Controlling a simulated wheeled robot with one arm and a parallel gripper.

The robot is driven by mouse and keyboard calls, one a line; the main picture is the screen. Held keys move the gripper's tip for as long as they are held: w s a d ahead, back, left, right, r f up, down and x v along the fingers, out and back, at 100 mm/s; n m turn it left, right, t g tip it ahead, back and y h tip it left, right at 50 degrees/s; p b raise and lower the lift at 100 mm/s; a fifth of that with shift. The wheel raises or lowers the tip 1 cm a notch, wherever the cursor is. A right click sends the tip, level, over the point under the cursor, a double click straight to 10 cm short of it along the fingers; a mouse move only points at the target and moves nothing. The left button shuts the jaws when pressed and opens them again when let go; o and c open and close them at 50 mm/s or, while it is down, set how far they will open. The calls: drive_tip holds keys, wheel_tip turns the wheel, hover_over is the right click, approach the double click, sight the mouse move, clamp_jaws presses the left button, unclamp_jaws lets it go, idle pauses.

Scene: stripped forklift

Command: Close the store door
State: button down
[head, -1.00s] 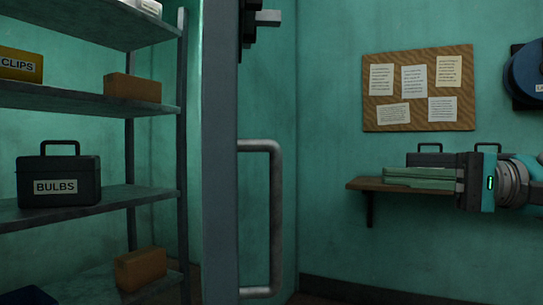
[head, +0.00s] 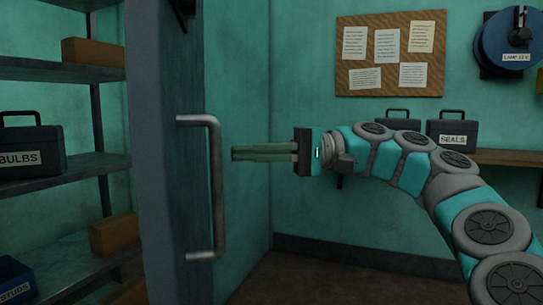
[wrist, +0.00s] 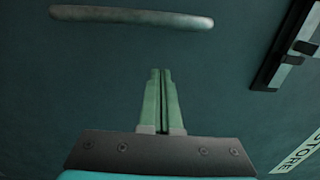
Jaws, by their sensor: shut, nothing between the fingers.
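The store door (head: 165,150) stands open in the head view, seen at a steep angle, with the shelves showing to its left. Its grey bar handle (head: 216,185) is on the side facing my gripper. My gripper (head: 233,154) is shut and empty, to the right of the handle, its green fingers pointing left toward the door. In the wrist view the door face (wrist: 60,90) fills the picture. The handle (wrist: 130,17) crosses the top, beyond the fingertips (wrist: 160,71) and apart from them in the picture. A "STORE" label (wrist: 298,150) is at lower right. Whether the fingers touch the door cannot be told.
Shelves (head: 60,178) with a BULBS case (head: 30,148) and orange-brown boxes stand left of the door. A wall shelf (head: 505,157) with a SEALS case (head: 451,136) is at right, under a notice board (head: 390,55). Floor (head: 330,283) is visible between the door and my arm.

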sight(185, 155)
drive_tip(key=a, duration=0.3)
drive_tip(key=s+a, duration=0.1)
drive_tip(key=a, duration=0.3)
drive_tip(key=shift+s, duration=0.2)
drive_tip(key=shift+a, duration=0.15)
